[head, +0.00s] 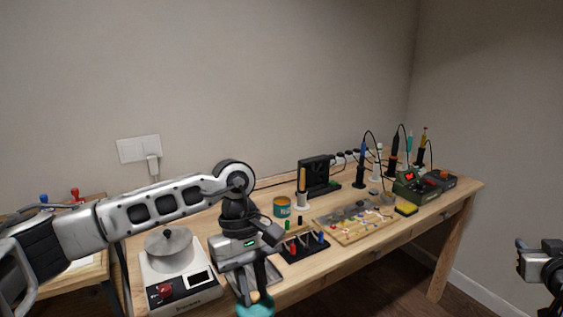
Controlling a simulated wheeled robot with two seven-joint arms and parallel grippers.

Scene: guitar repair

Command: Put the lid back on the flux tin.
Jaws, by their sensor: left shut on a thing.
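The flux tin (282,207) is a small teal can with an orange-brown patch on its side. It stands upright on the workbench, behind and to the right of my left gripper. My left gripper (252,293) points down in front of the bench's front edge and is shut on a teal piece, which looks like the lid (256,308). The lid is cut off by the bottom of the picture, and its underside is hidden. My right gripper (523,256) is at the far right edge, away from the bench. Its jaw gap is too small to make out.
A black tool rack (304,247) and a wooden board (352,228) of parts lie near the tin. Soldering irons and a green station (412,190) stand further right.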

